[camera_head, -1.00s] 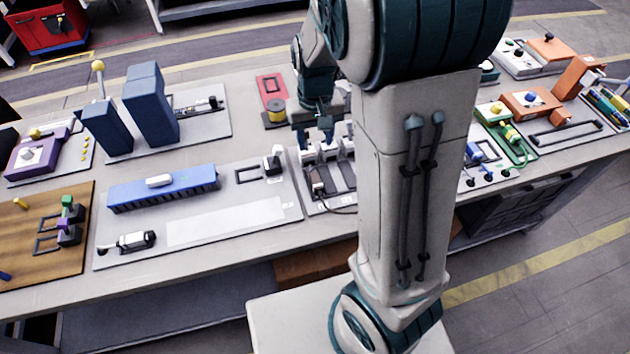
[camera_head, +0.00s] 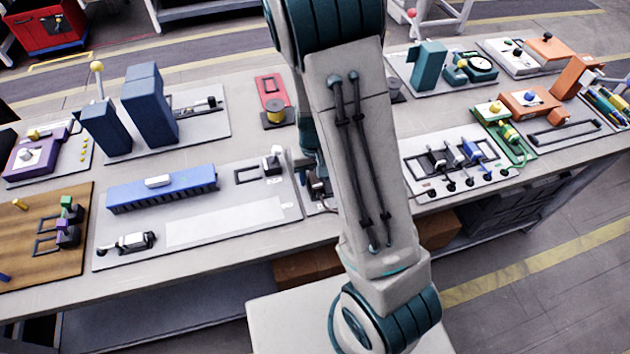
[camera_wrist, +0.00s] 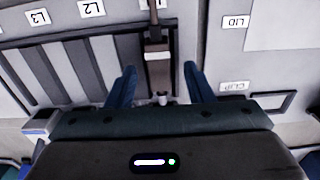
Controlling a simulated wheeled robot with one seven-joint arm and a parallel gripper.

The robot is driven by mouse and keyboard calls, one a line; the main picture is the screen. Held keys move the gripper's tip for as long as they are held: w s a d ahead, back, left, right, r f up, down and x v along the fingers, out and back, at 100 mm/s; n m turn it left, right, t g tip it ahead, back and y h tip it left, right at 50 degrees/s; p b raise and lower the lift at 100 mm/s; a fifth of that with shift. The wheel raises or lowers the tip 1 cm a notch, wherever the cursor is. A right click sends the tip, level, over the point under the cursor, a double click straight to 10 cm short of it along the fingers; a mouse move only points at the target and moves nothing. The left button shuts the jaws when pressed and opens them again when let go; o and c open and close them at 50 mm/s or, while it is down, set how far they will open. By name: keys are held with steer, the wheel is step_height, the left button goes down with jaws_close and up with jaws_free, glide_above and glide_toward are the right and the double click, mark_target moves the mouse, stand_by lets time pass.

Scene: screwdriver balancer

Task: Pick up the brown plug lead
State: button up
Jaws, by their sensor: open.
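In the wrist view a brown plug lead (camera_wrist: 157,72) stands between the two blue fingers of my gripper (camera_wrist: 160,68). It shows as a narrow dark brown body with a pale band above it and a thin brown strip running up to the top edge. The fingers are open, one on each side, with gaps visible between them and the lead. In the head view my arm hides the gripper and the lead.
The wrist view shows a grey slotted block (camera_wrist: 70,65) on the left, with labels L3 and L2, and a dark rectangular frame (camera_wrist: 272,102) on the right. In the head view a blue ribbed bar (camera_head: 162,187) lies left of my arm and a white connector board (camera_head: 455,160) lies right.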

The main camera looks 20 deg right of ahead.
steer(key=shift+f, duration=0.45)
steer(key=c, duration=1)
steer(key=shift+r, duration=0.2)
